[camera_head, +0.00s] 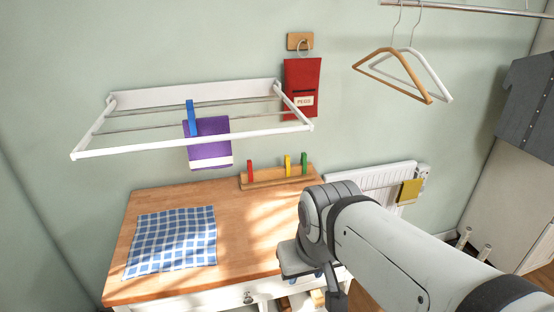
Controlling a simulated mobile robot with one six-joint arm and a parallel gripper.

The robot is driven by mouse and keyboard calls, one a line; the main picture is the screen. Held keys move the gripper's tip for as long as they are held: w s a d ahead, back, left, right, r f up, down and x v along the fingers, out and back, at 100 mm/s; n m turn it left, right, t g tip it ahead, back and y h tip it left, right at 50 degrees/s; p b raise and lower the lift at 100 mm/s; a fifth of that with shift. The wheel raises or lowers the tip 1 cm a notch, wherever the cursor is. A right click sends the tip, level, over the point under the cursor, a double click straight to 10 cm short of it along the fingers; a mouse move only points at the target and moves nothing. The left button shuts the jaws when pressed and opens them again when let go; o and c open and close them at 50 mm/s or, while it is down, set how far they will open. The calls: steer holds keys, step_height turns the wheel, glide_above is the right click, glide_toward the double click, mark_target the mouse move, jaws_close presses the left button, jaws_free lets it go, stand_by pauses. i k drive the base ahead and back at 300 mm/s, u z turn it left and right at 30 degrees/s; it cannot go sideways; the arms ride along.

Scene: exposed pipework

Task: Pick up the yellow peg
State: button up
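The yellow peg (288,165) stands upright in a small wooden rack (268,179) at the back right of the wooden table. A green peg (304,160) stands close to its right, and a red peg (250,167) stands farther to its left. My arm reaches in from the lower right. Its end, with my gripper (336,297), hangs low at the table's front right, nearer the camera than the rack and apart from the pegs. The fingers are too small and partly hidden to tell whether they are open.
A white drying rack (190,143) juts from the wall above the table, with a purple cloth (208,146) held by a blue peg (191,118). A red peg bag (302,85) hangs above the pegs. A checked cloth (172,241) lies at left. Hangers (405,75) hang upper right.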

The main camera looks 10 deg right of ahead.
mark_target(286, 161)
steer(key=z, duration=0.4)
steer(key=k, duration=1.2)
steer(key=z, duration=0.9)
steer(key=i, duration=1.95)
steer(key=u, duration=1)
steer(key=i, duration=0.5)
steer(key=u, duration=0.3)
